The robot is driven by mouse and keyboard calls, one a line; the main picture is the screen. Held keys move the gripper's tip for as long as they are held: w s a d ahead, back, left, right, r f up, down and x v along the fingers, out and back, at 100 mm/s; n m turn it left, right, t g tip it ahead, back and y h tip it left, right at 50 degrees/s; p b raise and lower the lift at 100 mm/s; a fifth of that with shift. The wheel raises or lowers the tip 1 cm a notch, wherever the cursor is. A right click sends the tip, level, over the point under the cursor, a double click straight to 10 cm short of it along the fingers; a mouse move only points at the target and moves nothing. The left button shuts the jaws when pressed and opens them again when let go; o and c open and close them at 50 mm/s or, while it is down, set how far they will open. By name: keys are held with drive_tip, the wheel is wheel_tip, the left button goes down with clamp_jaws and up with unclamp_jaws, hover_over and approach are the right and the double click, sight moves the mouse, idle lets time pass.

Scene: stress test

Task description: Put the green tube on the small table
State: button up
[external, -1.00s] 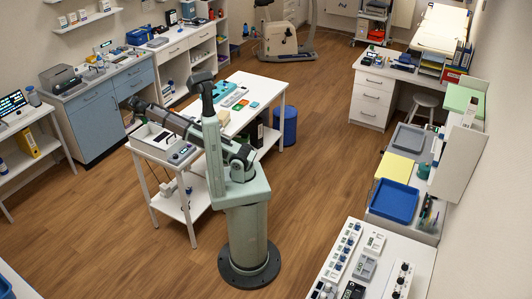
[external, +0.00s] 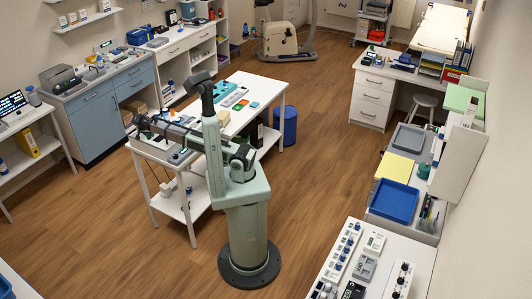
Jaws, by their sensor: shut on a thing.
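My gripper (external: 141,130) is at the far left end of my arm, low over the left end of the white table (external: 250,88) beside my base. It is small and partly merged with the things behind it. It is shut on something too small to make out. I cannot pick out the green tube for certain. I cannot tell for certain which table is the small one; this white table has a lower shelf (external: 183,203) and stands close by me.
Teal and green items (external: 228,87) lie on the table's far part. A blue bin (external: 285,125) stands beyond it. A blue-fronted cabinet (external: 95,115) is at the left. A blue tray (external: 393,201) is on the right counter. The floor (external: 325,165) between is clear.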

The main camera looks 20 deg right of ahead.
sight(150, 138)
drive_tip(key=shift+f, duration=2)
drive_tip(key=shift+f, duration=0.1)
drive_tip(key=o, duration=1.1)
drive_tip(key=v, duration=1.2)
